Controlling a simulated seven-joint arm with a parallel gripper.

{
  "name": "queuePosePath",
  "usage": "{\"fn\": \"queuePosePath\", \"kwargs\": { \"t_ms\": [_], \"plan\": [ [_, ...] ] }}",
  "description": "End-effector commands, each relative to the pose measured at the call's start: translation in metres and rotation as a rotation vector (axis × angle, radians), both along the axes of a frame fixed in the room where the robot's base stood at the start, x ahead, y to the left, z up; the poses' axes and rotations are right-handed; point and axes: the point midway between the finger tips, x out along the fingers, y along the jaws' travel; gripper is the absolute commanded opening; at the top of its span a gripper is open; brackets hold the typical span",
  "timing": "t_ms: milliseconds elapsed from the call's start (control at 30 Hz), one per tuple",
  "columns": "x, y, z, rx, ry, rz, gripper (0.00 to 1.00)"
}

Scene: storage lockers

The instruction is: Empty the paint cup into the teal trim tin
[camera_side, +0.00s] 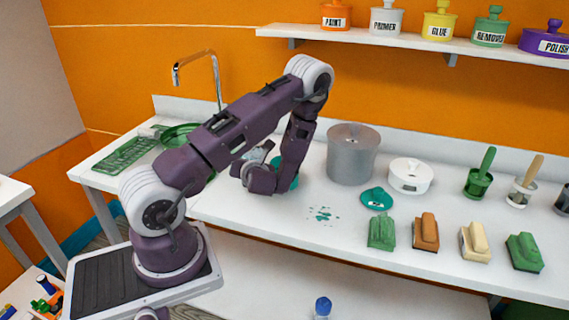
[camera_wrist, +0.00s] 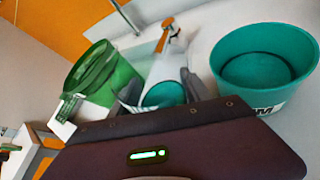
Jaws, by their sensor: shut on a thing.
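In the wrist view my gripper (camera_wrist: 160,92) is shut on the paint cup (camera_wrist: 158,76), a pale cup with teal inside. The teal trim tin (camera_wrist: 266,88) stands open just right of the cup, apart from it in this view. Its inside looks empty, and only the end of its white label shows. In the side view my arm hides most of the tin (camera_side: 294,184), and the cup cannot be made out clearly beside my gripper.
A teal lid (camera_side: 377,198) and teal spots (camera_side: 322,214) lie on the counter. A grey pot (camera_side: 352,158) and a white tin (camera_side: 410,177) stand to the right, with several blocks in front. A green basin (camera_side: 180,135) is at the left under a tap (camera_side: 215,72).

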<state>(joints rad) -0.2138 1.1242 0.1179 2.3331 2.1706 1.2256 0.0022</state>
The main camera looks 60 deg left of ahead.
Motion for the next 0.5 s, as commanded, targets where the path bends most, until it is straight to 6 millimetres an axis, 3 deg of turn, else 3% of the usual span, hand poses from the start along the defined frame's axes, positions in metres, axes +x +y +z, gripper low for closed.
{"fn": "queuePosePath", "kwargs": {
  "t_ms": [500],
  "plan": [
    [0.017,-0.003,0.040,0.050,0.246,0.001,0.10]
  ]
}}
